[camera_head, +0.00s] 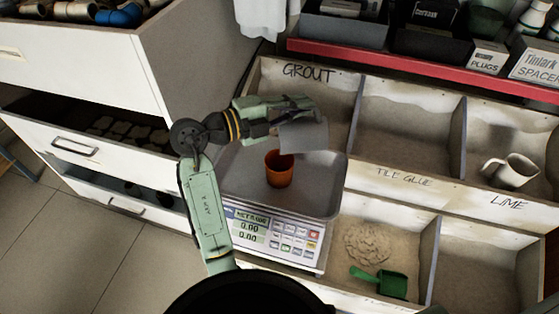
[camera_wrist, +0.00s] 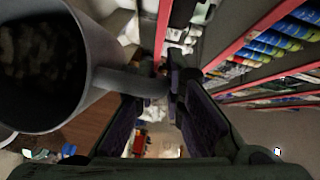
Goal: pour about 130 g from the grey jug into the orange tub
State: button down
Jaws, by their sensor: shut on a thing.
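The grey jug (camera_head: 304,137) is held above the scale, just right of and higher than the orange tub in the head view. My gripper (camera_head: 296,106) is shut on the jug's handle. In the wrist view the jug (camera_wrist: 100,85) fills the left side, and dark, lumpy contents show inside. The jaws (camera_wrist: 158,95) close around its handle. The orange tub (camera_head: 279,170) stands upright on the scale's metal pan (camera_head: 321,196). The scale (camera_head: 273,238) display reads 0.00 on its visible lines. The inside of the tub looks dark, and its contents cannot be made out.
Wooden bins marked grout, tile glue and lime (camera_head: 400,180) lie to the right. One holds a beige heap (camera_head: 368,243) and a green scoop (camera_head: 380,282). Drawers (camera_head: 90,150) stand left. A red shelf edge (camera_head: 400,66) runs behind.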

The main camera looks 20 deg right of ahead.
jog(key=shift+a+r, duration=0.1)
jog(key=shift+a, duration=0.05)
dwell(0.4)
jog(key=shift+w+a+h+b, duration=0.15)
jog(key=shift+a+h+b, duration=0.2)
jog(key=shift+b, duration=0.35)
jog(key=shift+d+r+p, duration=0.1)
jog(key=shift+d+p, duration=0.05)
jog(key=shift+p, duration=0.15)
jog(key=shift+a+n+b, duration=0.3)
jog(key=shift+a+b, duration=0.1)
jog(key=shift+b, duration=0.3)
dwell(1.2)
jog(key=shift+d, duration=0.1)
